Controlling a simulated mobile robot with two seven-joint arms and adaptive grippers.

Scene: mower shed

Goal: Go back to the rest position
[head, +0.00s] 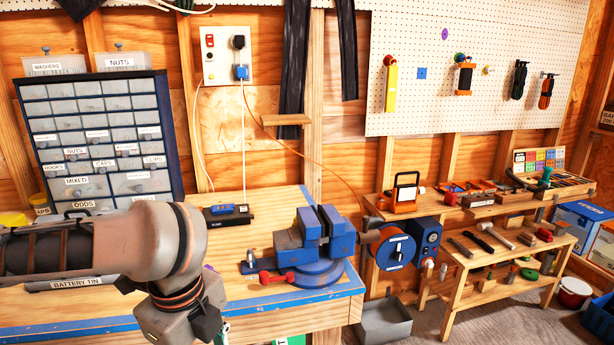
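My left arm comes in from the left over the workbench (335,310) and bends down at the wrist. Its lower end runs out of the bottom edge of the head view, and no fingertips show. My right arm and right gripper are not in view. The arm hides part of the bench top and most of a tin labelled "BATTERY TIN" (75,284).
A blue vise (318,245) with a red-ended handle stands at the bench's right corner. A charger with a blue pack (227,214) sits behind it. A drawer cabinet (100,135) stands back left. A lower tool bench (510,245) and grey bin (385,320) lie right.

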